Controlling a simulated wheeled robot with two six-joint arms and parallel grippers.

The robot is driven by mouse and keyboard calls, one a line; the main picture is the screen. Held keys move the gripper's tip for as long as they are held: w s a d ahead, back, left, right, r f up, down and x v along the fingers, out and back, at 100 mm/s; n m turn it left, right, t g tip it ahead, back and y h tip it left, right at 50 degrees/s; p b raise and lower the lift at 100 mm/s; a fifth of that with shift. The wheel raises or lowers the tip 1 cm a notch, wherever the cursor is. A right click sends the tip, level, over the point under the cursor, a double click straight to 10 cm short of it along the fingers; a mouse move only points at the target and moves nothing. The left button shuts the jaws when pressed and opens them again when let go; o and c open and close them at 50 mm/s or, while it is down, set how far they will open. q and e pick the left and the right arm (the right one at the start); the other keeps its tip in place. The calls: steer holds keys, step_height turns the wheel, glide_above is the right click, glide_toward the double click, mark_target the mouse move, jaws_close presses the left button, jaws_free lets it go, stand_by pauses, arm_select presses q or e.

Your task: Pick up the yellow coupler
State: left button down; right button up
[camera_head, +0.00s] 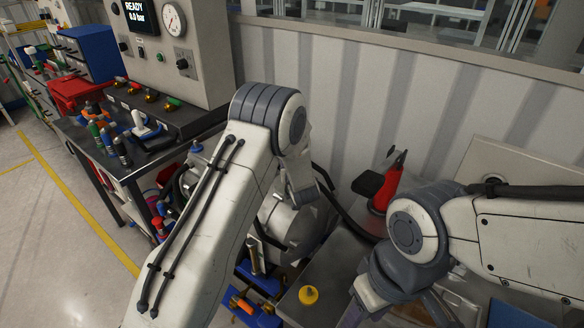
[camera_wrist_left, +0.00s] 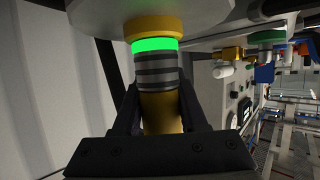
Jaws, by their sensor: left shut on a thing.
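In the left wrist view, my left gripper (camera_wrist_left: 158,102) is shut on a coupler (camera_wrist_left: 160,72) with a yellow-brass body, dark ridged collar and bright green band. Its far end meets a yellow ring (camera_wrist_left: 158,27) at a pale round part; I cannot tell whether they are joined. In the head view, my left arm reaches over the bench and its fingers are hidden. A small yellow piece (camera_head: 309,295) stands on the grey bench top, apart from both arms. My right gripper (camera_head: 395,308) is at the bottom edge, mostly cut off.
A panel with a gauge (camera_head: 173,19) and a READY display stands at the back left. Several coloured fittings (camera_head: 108,138) stand on the dark bench beneath it. A red tool (camera_head: 390,182) stands by the ribbed wall. Blue bins (camera_head: 262,310) lie below the left arm.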

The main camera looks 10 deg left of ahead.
arm_select(q)
steer(key=shift+r, duration=0.15)
step_height(320, 180, up, 10)
steer(key=b, duration=0.1)
steer(key=shift+r+p, duration=0.6)
steer(key=shift+p, duration=0.1)
stand_by(0.9)
steer(key=shift+r+p, duration=2.3)
steer(key=shift+r, duration=0.05)
